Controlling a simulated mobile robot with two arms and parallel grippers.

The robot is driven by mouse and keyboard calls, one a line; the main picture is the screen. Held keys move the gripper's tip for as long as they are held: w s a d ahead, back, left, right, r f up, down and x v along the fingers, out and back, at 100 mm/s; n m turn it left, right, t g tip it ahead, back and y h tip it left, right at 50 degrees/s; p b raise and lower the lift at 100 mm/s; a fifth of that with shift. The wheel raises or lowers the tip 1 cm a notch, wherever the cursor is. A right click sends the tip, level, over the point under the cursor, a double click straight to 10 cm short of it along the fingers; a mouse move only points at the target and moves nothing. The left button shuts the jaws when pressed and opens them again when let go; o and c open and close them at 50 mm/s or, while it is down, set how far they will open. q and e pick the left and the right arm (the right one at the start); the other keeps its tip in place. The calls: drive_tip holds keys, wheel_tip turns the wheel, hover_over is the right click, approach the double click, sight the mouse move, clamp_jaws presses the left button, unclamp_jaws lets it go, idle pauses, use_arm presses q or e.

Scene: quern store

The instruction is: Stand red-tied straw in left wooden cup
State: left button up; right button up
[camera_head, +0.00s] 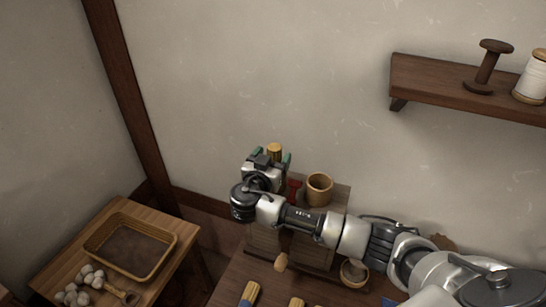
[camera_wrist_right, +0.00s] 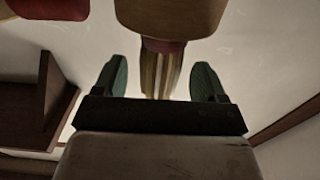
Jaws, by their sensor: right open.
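My right gripper (camera_head: 272,157) is open, with green fingertips on either side of a yellow straw bundle (camera_head: 274,149). In the right wrist view the open fingers (camera_wrist_right: 160,82) have gaps to the straw (camera_wrist_right: 160,72). Its red tie (camera_wrist_right: 163,45) sits at the rim of a wooden cup (camera_wrist_right: 170,14), and the straw appears to stand in that cup. The cup is hidden behind my gripper in the head view. Another wooden cup (camera_head: 319,189) stands to the right on a wooden stand (camera_head: 338,200). My left gripper is not in view.
A red object (camera_head: 294,188) stands between the gripper and the right cup, partly hidden by my arm. A small round container (camera_head: 354,272) and brushes (camera_head: 250,294) are on the table below. A side table holds a tray (camera_head: 165,257). A shelf (camera_head: 450,92) is on the wall.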

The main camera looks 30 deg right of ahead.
drive_tip(key=b+v, duration=0.3)
drive_tip(key=v, duration=0.7)
drive_tip(key=shift+s+a+f, duration=0.1)
drive_tip(key=shift+a, duration=0.05)
idle(0.5)
